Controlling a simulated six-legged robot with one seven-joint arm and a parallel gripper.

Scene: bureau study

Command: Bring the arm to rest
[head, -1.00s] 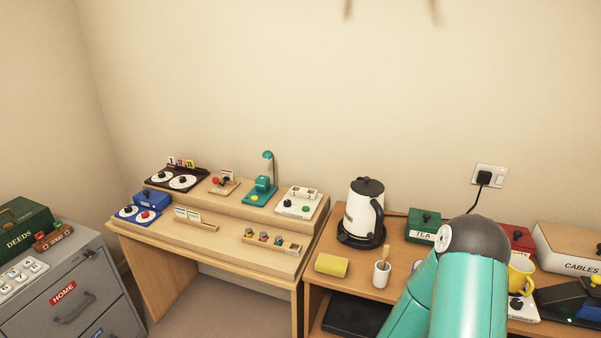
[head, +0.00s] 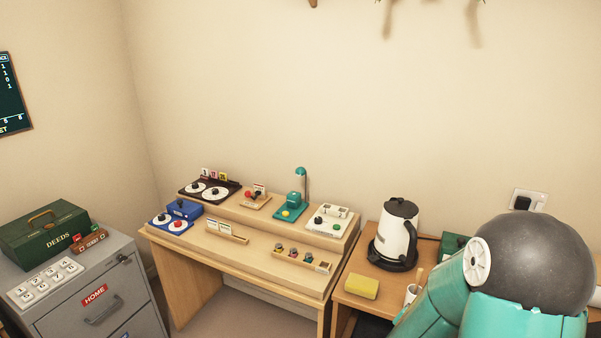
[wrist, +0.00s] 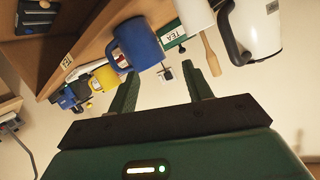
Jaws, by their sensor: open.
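My gripper (wrist: 165,92) shows in the wrist view with its two green fingers spread apart and nothing between them. The wrist view is turned over, so the shelf and its things hang from the top. A blue mug (wrist: 137,44) and a small white-and-dark item (wrist: 164,74) appear beyond the fingertips, apart from them as far as I can tell. In the head view my teal arm with its dark round joint fills the lower right. My gripper itself is out of the head view.
A kettle (head: 397,232) and a yellow sponge (head: 362,286) sit on the side table, close to my arm. The desk (head: 262,262) carries dials, a teal lamp (head: 295,200) and small panels. A grey cabinet (head: 95,295) with a green deeds box (head: 45,232) stands left.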

